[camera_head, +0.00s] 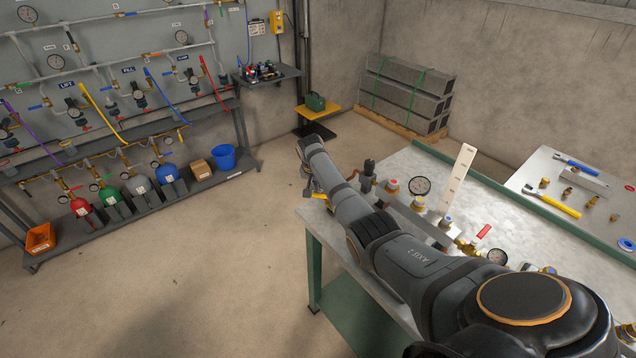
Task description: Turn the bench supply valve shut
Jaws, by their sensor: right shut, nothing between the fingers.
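A workbench (318,238) with a grey top and green legs stands at the right, with a row of brass fittings, valves and gauges along it. A valve with a red lever (483,231) shows on this row beside a small gauge (497,257). A small yellow part (319,196) shows at the bench's left end. I cannot tell which is the bench supply valve. My right arm crosses over the bench and hides part of the row. My right gripper (307,190) is small and partly hidden at the bench's left end, close to the yellow part; it is shut and empty. I cannot tell whether it touches anything. My left gripper is out of view.
A side table (540,165) with wrenches and fittings stands at the right. A tall white plate (457,178) rises from the bench. At the left, a rack holds gas bottles, a blue bucket (222,157) and an orange bin (40,238). The floor between is clear.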

